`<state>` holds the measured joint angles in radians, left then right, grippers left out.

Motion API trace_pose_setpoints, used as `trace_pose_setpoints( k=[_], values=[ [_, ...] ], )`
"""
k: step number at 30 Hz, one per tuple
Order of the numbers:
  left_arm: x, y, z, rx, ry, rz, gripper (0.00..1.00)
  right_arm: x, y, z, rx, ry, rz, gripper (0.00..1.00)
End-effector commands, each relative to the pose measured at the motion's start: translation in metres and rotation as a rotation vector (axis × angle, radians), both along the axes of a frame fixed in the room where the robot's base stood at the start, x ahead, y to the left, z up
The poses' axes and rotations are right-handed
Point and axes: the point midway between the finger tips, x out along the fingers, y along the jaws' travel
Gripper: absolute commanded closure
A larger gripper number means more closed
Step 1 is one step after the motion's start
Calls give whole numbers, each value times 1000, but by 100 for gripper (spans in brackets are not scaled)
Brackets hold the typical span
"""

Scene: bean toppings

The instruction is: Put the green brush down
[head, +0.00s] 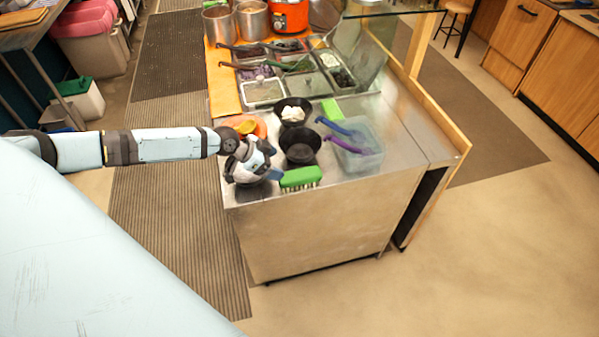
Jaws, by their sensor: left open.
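The green brush (301,177) lies at the front edge of the steel counter, green back up and pale bristles pointing down towards the edge. My left gripper (272,174) is open just to the left of the brush, with its fingers close to the brush's left end. I cannot tell whether they touch it. My right gripper is not in view.
A black bowl (299,146) stands just behind the brush, and another bowl with white food (293,112) is farther back. A clear container (355,148) with purple and blue utensils stands to the right. Topping pans (262,93) fill the back. The right front counter is clear.

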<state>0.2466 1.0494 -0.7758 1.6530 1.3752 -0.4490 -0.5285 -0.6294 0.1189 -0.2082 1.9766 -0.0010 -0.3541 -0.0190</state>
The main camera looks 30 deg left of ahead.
Motion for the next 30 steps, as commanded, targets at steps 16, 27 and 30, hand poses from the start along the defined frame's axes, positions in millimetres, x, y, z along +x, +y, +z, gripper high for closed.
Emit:
trace_pose_setpoints(
  k=[16, 27, 30],
  values=[
    [36, -31, -48, -2, -2, 1, 15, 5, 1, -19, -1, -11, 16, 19],
    [60, -52, -80, -1, -2, 0, 15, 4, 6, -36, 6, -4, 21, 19],
    [60, -52, -79, -1, -2, 0, 15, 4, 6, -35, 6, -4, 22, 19]
  ],
)
